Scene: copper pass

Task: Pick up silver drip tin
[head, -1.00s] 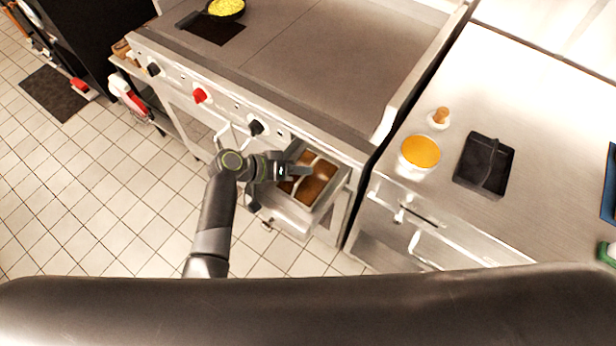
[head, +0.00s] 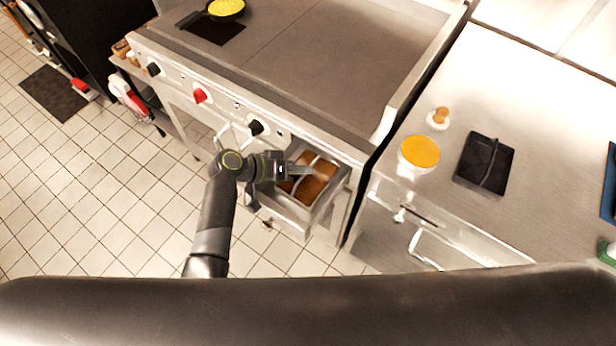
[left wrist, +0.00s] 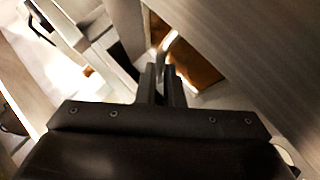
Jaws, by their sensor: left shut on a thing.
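The silver drip tin (head: 322,206) sits in the open drawer-like bay at the front of the griddle. It has pale metal walls, a raised strip across it and a brown inside. My left gripper (head: 303,170) reaches over it from the left and is shut on the tin, apparently at the raised strip. In the left wrist view the two fingers (left wrist: 165,82) are close together at the tin (left wrist: 167,42), whose brown inside shows beyond them. The exact contact is blurred and partly hidden by the fingers. My right gripper is not in view.
To the right, a steel counter (head: 545,130) holds an orange-filled tub (head: 420,152), a black tray (head: 485,165) and a small wooden-handled item (head: 438,118). Tiled floor (head: 110,215) lies open to the left.

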